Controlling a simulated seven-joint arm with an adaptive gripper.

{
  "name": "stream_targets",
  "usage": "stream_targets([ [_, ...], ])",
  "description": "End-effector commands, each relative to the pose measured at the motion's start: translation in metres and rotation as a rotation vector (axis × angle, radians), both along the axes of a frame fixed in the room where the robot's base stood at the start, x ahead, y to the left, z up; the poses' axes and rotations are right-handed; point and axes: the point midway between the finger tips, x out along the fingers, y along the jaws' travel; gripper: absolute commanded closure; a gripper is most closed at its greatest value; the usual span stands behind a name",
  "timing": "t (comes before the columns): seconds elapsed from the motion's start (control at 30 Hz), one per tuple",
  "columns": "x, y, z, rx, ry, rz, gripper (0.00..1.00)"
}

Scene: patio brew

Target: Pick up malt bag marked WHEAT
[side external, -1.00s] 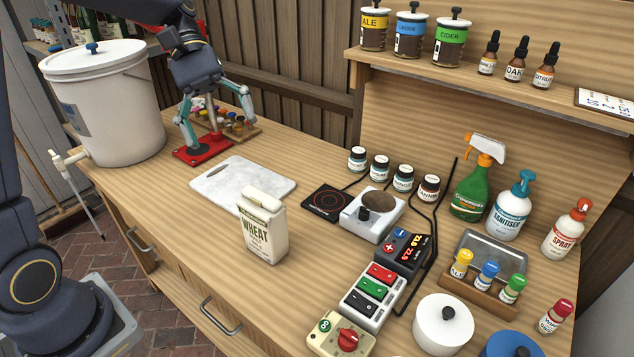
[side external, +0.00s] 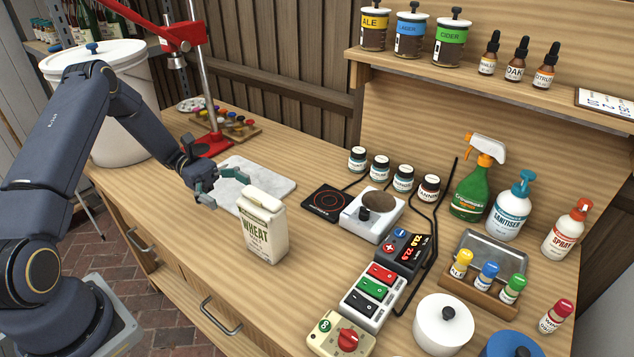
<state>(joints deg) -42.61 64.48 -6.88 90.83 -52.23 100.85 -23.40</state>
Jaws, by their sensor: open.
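The malt bag marked WHEAT (side external: 264,232) stands upright on the wooden bench, cream-coloured with a folded top and its label facing the camera. Its back edge overlaps the white marble board in the picture. My gripper (side external: 222,184) is open and empty, just behind and to the left of the bag's top, above the marble board. Its fingers point towards the right. I see no contact between the fingers and the bag.
The marble board (side external: 275,185) lies behind the bag. A red bench capper (side external: 205,142) and a white bucket (side external: 125,130) stand at the back left. A hot plate (side external: 326,202), a scale (side external: 371,222) and a switch box (side external: 372,297) are to the right. The bench in front is clear.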

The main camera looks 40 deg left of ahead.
Motion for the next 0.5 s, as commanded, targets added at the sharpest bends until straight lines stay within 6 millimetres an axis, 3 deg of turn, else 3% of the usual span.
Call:
stream_targets([
  [0.13, 0.000, -0.031, 0.000, 0.000, 0.001, -0.002, 0.10],
  [0.5, 0.001, -0.071, -0.001, 0.002, 0.000, -0.004, 0.10],
])
